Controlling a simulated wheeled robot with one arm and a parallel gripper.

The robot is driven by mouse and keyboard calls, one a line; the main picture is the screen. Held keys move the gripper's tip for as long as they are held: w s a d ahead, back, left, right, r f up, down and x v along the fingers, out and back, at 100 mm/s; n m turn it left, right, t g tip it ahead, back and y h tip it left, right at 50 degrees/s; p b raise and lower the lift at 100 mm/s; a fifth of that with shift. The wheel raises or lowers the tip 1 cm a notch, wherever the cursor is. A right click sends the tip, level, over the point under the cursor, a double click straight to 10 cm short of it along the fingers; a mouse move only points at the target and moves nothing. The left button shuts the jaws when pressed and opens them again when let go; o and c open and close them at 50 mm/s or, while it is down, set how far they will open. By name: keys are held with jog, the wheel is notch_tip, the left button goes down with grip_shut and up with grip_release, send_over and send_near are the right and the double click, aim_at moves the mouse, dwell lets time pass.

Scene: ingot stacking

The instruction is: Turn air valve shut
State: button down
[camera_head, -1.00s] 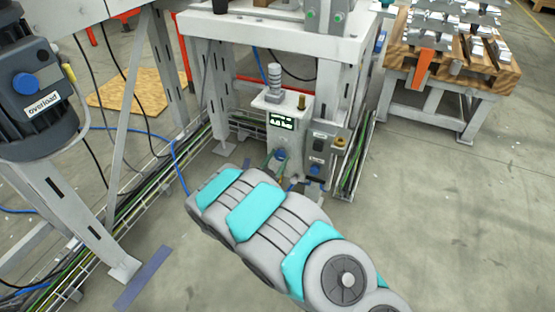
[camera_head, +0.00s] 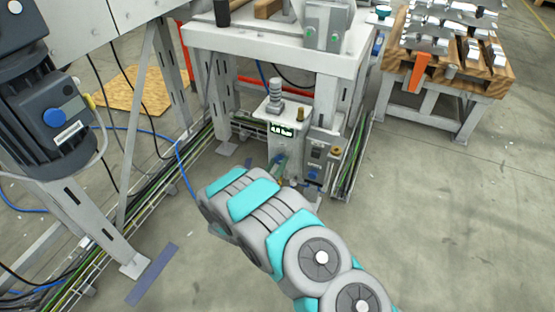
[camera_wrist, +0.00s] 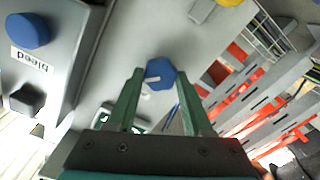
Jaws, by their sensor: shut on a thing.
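The grey air unit (camera_head: 286,146) with a lit green display stands under the white bench; the display's figures are too small to read surely. A blue faceted knob (camera_wrist: 160,69) with a pale mark sits on its face in the wrist view. My gripper (camera_wrist: 160,77) has one green finger on each side of this knob and is shut on it. In the head view my gripper (camera_head: 280,166) is small at the unit's front, and my arm covers the floor before it. The knob is mostly hidden there.
A second blue knob (camera_wrist: 28,31) labelled "bleed" is close by on a grey box. A motor with a blue button (camera_head: 53,117) stands at left. A wooden pallet with metal ingots (camera_head: 450,72) is at back right. Floor at right is clear.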

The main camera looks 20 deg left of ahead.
jog(key=n+p, duration=0.1)
jog(key=n, duration=0.3)
jog(key=shift+r+n+p, duration=0.1)
jog(key=shift+n+p, duration=0.3)
jog(key=n, duration=0.2)
jog(key=n+p, duration=0.1)
jog(key=n, duration=0.1)
jog(key=shift+f+n, duration=0.2)
jog(key=shift+n, duration=0.1)
jog(key=shift+a, duration=0.1)
jog(key=shift+c, duration=1.5)
grip_release()
jog(key=s, duration=0.7)
jog(key=shift+s+a, duration=0.3)
jog(key=shift+s, duration=0.1)
